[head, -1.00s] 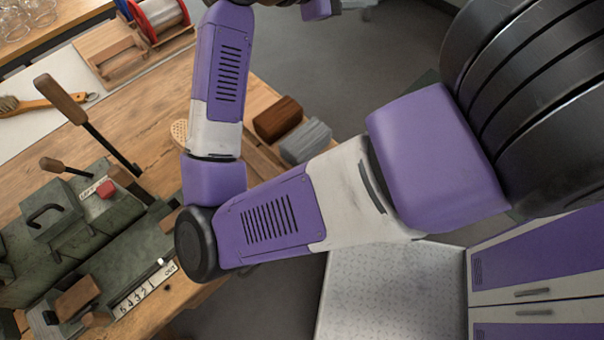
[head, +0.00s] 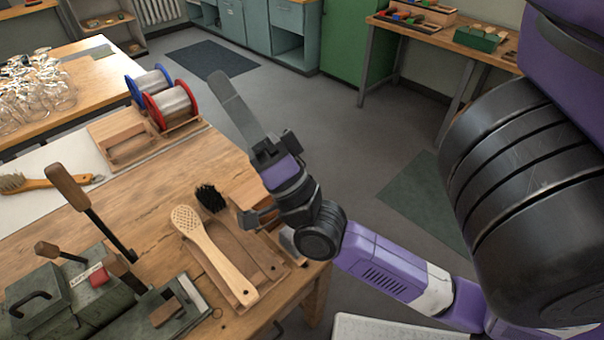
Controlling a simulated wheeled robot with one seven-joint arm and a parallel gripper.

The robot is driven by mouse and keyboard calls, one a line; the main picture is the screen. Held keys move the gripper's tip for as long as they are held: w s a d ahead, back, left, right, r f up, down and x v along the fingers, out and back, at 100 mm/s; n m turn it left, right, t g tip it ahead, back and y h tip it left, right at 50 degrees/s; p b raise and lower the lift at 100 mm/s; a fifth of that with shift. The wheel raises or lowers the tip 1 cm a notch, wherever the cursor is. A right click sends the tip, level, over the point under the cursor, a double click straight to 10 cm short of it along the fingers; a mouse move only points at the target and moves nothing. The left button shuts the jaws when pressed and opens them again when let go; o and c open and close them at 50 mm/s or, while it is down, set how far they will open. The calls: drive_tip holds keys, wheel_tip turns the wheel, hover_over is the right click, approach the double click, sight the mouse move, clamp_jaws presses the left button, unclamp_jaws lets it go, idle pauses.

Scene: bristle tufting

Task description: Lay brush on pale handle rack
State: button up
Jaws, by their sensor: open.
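A pale wooden brush handle (head: 222,262) with a perforated round head lies on a shallow wooden rack (head: 285,252) at the right edge of the bench. Beside it on the rack, a brush with black bristles (head: 210,198) shows, its brown handle (head: 250,243) running toward the front. Another brush with light bristles and an orange-brown handle (head: 42,184) lies on the white sheet at the left. My gripper (head: 255,180) is above the far right side of the rack, open, with nothing seen between its jaws. My wrist hides part of the rack's right end.
A press with upright levers (head: 92,212) stands on the bench at the front left. Red and blue wire spools (head: 170,104) sit at the back. Glass jars (head: 35,95) crowd another table. Bare bench top lies left of the rack.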

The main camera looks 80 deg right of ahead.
drive_tip(key=s+a+f+n+g+y, duration=0.2)
drive_tip(key=a+f+n+g+y, duration=0.15)
drive_tip(key=a+f+n, duration=0.35)
drive_tip(key=s+a+f+n+g+y, duration=0.1)
drive_tip(key=a+f+n+g+y, duration=0.25)
drive_tip(key=f, duration=0.65)
drive_tip(key=s+a+f+n+g+y, duration=0.3)
drive_tip(key=s+a+f+n+g, duration=0.1)
drive_tip(key=s+f, duration=0.6)
drive_tip(key=a+n, duration=0.1)
drive_tip(key=a, duration=0.1)
drive_tip(key=shift+s+a+y, duration=0.3)
drive_tip(key=shift+a, duration=0.1)
drive_tip(key=shift+f, duration=0.1)
